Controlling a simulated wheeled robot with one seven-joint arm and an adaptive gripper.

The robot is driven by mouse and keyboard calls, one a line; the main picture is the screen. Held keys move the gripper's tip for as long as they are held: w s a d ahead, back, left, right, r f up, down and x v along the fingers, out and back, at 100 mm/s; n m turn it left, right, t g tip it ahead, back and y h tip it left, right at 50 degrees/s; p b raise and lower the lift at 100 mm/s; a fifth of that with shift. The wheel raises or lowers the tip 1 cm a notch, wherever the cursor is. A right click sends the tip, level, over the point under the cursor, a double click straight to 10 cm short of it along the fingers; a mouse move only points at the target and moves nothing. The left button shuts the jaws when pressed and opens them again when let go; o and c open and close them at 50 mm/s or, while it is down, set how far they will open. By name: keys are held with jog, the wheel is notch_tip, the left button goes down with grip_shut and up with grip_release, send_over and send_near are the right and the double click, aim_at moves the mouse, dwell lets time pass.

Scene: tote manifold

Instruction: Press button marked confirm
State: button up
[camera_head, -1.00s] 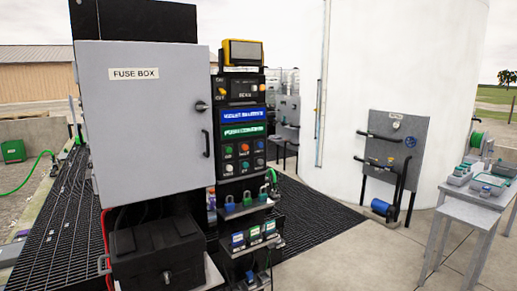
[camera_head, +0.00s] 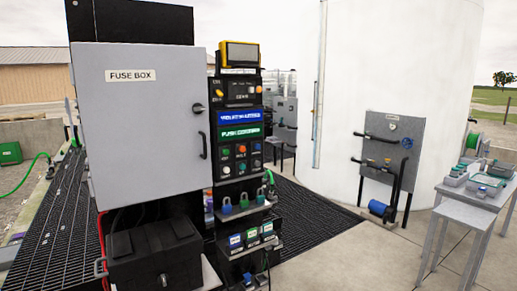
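A black control panel (camera_head: 254,146) stands right of the fuse box in the head view. It has a blue display (camera_head: 240,117) and a green display (camera_head: 240,132) with lit text too small to read surely. Below them is a group of several small round buttons (camera_head: 241,150) in green, orange, red and pale colours. Their labels are too small to read, so I cannot tell which one is marked confirm. My gripper is not in view.
A grey fuse box (camera_head: 140,120) with a closed door stands left of the panel. A black case (camera_head: 155,252) sits under the fuse box. A grey table (camera_head: 462,212) stands at right. The concrete floor (camera_head: 350,255) between is clear.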

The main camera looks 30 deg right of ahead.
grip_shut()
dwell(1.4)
